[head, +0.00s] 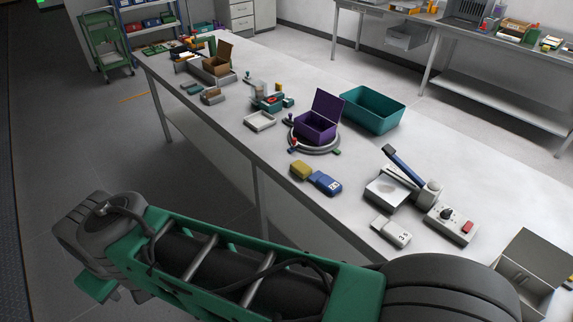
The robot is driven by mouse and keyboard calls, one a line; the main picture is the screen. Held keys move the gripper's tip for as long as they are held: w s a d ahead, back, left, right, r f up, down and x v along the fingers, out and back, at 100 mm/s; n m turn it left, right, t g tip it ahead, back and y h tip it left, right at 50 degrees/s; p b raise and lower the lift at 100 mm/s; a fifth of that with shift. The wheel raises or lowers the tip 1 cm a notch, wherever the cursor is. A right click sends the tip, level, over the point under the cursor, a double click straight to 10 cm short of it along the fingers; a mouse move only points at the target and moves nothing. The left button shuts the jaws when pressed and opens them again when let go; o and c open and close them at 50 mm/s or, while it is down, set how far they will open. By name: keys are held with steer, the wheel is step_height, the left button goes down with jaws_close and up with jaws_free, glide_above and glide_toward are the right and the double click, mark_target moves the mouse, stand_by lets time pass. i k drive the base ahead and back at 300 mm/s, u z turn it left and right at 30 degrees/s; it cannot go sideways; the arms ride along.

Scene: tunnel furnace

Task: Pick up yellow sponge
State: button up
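The yellow sponge (301,170) appears to be the small yellow block lying on the long white table (232,127), near its front edge. It sits just left of a blue object with a white label (325,182), touching or nearly touching it. My green and dark arm crosses the bottom of the head view, in front of the table and apart from the sponge. My gripper's fingers cannot be made out in this view.
A purple open box (317,127) on a round stand is behind the sponge, with a teal bin (373,108) beyond. A lever device (405,177) and a control box (451,223) stand to the right. Bare tabletop lies left of the sponge.

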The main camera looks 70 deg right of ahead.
mark_target(300, 170)
steer(key=z, duration=0.5)
steer(key=i, duration=0.75)
steer(key=z, duration=1.1)
steer(key=i, duration=0.4)
steer(key=z, duration=0.45)
